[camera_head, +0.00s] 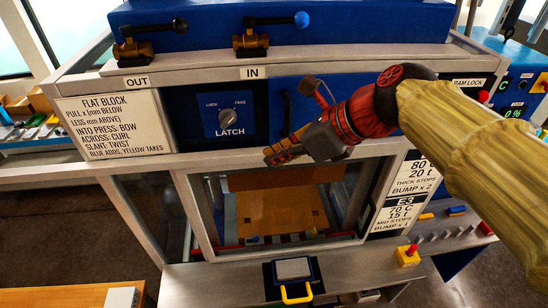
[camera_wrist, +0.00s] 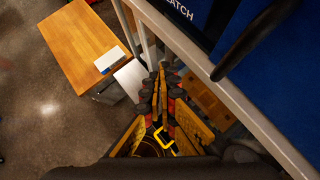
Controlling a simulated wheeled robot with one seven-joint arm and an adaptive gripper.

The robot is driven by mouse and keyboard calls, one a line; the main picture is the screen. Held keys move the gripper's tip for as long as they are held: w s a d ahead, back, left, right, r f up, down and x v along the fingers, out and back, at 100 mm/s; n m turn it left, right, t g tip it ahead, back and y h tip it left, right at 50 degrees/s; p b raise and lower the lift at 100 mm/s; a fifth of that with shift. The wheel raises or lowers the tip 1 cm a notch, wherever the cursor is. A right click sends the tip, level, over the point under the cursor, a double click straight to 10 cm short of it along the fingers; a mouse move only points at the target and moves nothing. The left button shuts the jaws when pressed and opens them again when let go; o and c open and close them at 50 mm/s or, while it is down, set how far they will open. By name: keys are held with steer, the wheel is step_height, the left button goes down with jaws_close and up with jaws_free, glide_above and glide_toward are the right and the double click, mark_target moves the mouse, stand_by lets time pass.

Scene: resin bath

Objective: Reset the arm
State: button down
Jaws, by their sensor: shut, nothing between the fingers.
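My gripper (camera_head: 270,156) is at the middle of the head view, with its fingers pointing left. It is in front of the metal crossbar of the blue machine, below the latch panel (camera_head: 229,118). My arm reaches in from the right in a pale yellow sleeve. In the wrist view the fingers of my gripper (camera_wrist: 162,72) lie together with nothing visible between them.
The machine's window (camera_head: 275,205) shows a brown board inside. Below it, a blue tray with a yellow handle (camera_head: 297,293) sits at the steel ledge. Two levers (camera_head: 250,40) stand on top. A wooden table (camera_wrist: 80,45) stands at left in the wrist view, with open floor around it.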

steer(key=shift+s+r+n, duration=1)
steer(key=shift+s+r, duration=1.15)
steer(key=shift+s, duration=0.1)
steer(key=s+d+f+n+h+b, duration=0.2)
steer(key=d+f+n+b, duration=0.3)
steer(key=f+b, duration=0.5)
steer(key=s+d+f+n+h+b, duration=0.3)
steer(key=d+f+n+b, duration=0.3)
steer(key=f, duration=1.6)
steer(key=s+d+f+n+t+h+b, duration=0.1)
steer(key=s+d+f+n+b, duration=0.4)
steer(key=f+n+b, duration=0.6)
steer(key=shift+d+f+h+b, duration=0.85)
steer(key=shift+f+b, duration=1.2)
steer(key=shift+f, duration=0.9)
steer(key=c, duration=2.6)
jaws_free()
steer(key=shift+a, duration=0.1)
